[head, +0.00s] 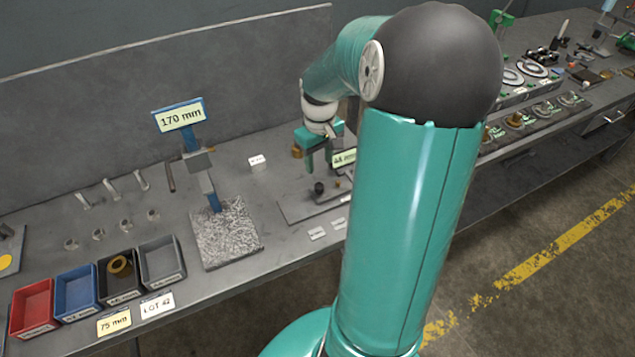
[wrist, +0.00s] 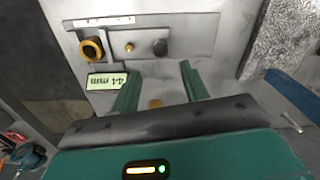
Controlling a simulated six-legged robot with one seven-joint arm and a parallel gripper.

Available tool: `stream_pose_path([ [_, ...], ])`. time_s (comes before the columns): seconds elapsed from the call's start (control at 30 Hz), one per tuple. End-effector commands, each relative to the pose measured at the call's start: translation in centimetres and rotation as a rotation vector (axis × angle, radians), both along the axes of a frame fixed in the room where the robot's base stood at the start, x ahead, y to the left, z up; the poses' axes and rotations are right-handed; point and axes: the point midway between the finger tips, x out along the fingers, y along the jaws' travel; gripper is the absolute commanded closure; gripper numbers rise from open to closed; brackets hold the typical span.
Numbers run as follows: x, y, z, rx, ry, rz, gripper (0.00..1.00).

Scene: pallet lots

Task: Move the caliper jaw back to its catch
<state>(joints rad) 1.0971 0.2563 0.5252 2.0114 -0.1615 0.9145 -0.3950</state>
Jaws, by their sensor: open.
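The caliper fixture is a grey plate (wrist: 205,62) on the bench, with a strip carrying a dark round knob (wrist: 160,47), a small brass pin (wrist: 129,47) and a brass ring with a dark centre (wrist: 91,48). I cannot tell for sure which part is the jaw or the catch. In the head view the plate (head: 292,212) is partly hidden behind my arm, and the dark knob (head: 319,187) shows below my gripper. My gripper (head: 311,165) is open above the fixture. Its two green fingers (wrist: 160,76) point toward the strip, apart from the knob.
A pale green 44 mm label (wrist: 107,81) stands by the fixture. A 170 mm sign (head: 180,117) rises on a blue post from a speckled block (head: 227,240) to the left. Red (head: 32,309), blue (head: 77,288) and other bins line the front edge. A backboard (head: 100,110) closes the rear.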

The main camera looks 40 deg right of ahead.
Motion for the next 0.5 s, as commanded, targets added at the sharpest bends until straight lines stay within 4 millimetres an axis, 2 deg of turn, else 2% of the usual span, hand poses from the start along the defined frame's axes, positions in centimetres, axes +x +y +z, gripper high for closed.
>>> stream_pose_path([
  [0.1, -0.1, 0.1, -2.5, 0.004, 0.003, 0.001, 0.55],
  [0.3, 0.0, 0.2, -6.4, 0.004, 0.002, 0.003, 0.55],
  [0.5, 0.0, 0.1, -9.0, 0.001, 0.000, 0.004, 0.55],
])
